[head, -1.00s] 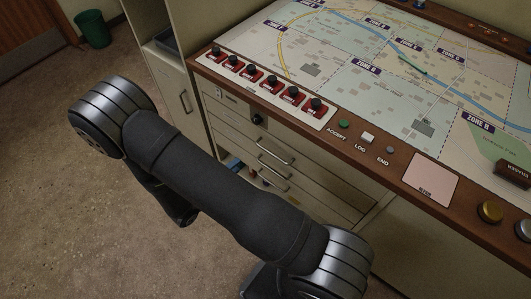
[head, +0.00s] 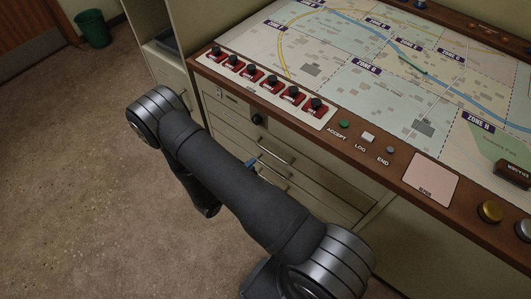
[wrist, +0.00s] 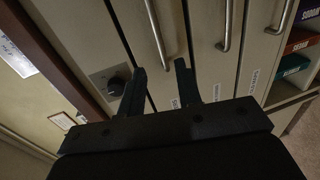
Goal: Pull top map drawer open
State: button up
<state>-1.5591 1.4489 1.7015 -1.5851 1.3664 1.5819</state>
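The map drawers form a cream stack under the console's front edge. The top drawer's bar handle (head: 276,153) shows in the head view, shut flush with its front. In the wrist view the drawer handles run up the picture; the nearest-left handle (wrist: 156,35) lies beyond and between my fingertips. My gripper (wrist: 160,78) is open and empty, its two dark fingers apart, and the handle does not look touched. Two more handles, a middle one (wrist: 226,25) and a right one (wrist: 280,28), lie to the right.
A round black lock (wrist: 116,85) sits left of my fingers. The wooden console edge (head: 340,141) overhangs the drawers, with red switches (head: 264,80) above. Coloured binders (wrist: 297,42) stand on a shelf at the wrist view's right. Open floor (head: 70,180) lies left.

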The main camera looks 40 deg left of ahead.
jog(key=x, duration=0.9)
jog(key=shift+w, duration=0.4)
grip_shut()
